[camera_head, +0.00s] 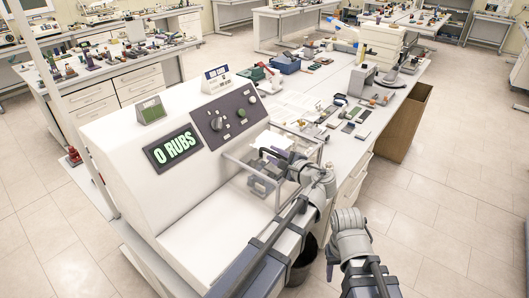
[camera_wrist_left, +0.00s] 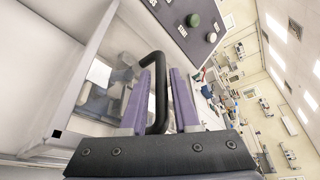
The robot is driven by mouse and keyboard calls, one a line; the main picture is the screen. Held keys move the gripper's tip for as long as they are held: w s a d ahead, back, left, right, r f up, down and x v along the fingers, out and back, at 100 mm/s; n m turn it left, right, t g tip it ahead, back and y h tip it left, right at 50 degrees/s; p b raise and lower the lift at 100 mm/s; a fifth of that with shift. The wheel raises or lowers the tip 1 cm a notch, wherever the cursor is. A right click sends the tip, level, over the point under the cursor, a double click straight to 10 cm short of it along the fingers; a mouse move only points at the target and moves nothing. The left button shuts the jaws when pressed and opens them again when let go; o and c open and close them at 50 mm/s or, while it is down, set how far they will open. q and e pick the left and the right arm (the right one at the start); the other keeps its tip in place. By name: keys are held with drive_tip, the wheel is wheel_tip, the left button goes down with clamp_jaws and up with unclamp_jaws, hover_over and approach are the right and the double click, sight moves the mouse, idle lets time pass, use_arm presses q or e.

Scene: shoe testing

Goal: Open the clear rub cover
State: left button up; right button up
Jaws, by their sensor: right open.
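The clear rub cover (camera_head: 234,158) is a see-through box with a pale frame on the white rub machine, and it looks down. Its black bar handle (camera_wrist_left: 158,75) shows in the left wrist view. My left gripper (camera_head: 268,163) is at the cover's handle. In the left wrist view, my left gripper's purple fingers (camera_wrist_left: 164,98) stand on both sides of the handle bar, which fills the gap between them. My right gripper (camera_head: 334,252) is low at the right, apart from the machine; its fingertips are hard to make out.
The machine's dark panel (camera_head: 230,118) has a knob and a green button; its display (camera_head: 172,150) reads 0 RUBS. A bench (camera_head: 350,150) with small samples and tools lies behind the cover. A dark bin (camera_head: 303,262) stands on the floor.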

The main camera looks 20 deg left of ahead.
use_arm(q)
drive_tip(key=shift+w+a+f, duration=0.15)
drive_tip(key=shift+w+a, duration=0.15)
drive_tip(key=shift+a, duration=0.1)
drive_tip(key=shift+s+d, duration=0.1)
drive_tip(key=shift+d, duration=0.15)
drive_tip(key=shift+a, duration=0.1)
clamp_jaws()
idle(0.9)
